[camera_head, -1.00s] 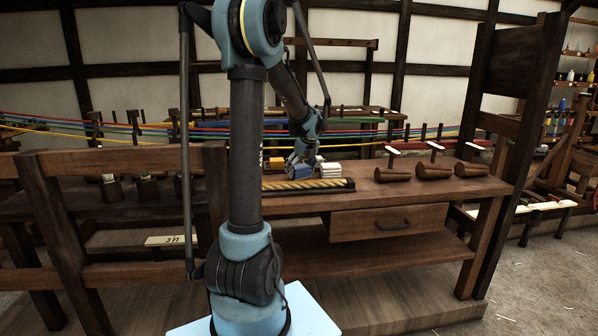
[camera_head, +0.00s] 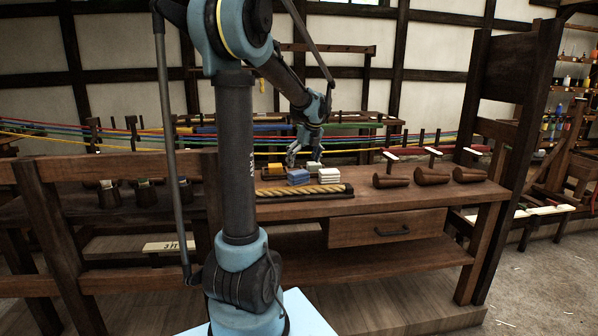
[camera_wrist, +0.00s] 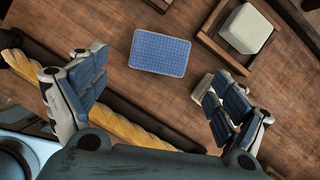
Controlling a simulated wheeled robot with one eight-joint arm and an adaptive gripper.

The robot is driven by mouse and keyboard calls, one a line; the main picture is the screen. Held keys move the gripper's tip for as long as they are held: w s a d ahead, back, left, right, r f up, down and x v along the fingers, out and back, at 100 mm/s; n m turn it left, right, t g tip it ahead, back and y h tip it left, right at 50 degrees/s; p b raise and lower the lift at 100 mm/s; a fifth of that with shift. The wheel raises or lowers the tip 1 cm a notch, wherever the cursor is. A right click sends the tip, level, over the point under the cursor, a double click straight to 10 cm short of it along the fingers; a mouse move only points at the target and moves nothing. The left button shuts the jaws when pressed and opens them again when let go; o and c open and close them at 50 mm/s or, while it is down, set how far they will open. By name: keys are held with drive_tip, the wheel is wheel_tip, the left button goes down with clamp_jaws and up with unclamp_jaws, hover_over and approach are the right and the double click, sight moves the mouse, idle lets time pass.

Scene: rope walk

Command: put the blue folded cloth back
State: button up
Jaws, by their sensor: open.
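The blue folded cloth (camera_wrist: 160,52) lies flat on the wooden bench, a small rectangle with a fine grid pattern. In the head view the blue cloth (camera_head: 298,176) sits just behind the rope tray, left of a pale stack. My gripper (camera_wrist: 155,105) is open and empty, its two padded fingers spread wide. In the wrist view the cloth lies beyond and between the fingertips, clear of both. In the head view my gripper (camera_head: 304,160) hangs above the bench, over and behind the cloth.
A thick yellow rope (camera_wrist: 112,127) lies in a dark tray along the bench front. A pale block (camera_wrist: 246,28) sits in a wooden frame right of the cloth. Several wooden mallets (camera_head: 432,176) lie farther right. Coloured ropes (camera_head: 100,137) stretch behind. Bare bench lies around the cloth.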

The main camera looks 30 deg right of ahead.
drive_tip(key=shift+v, duration=2)
drive_tip(key=shift+s, duration=0.1)
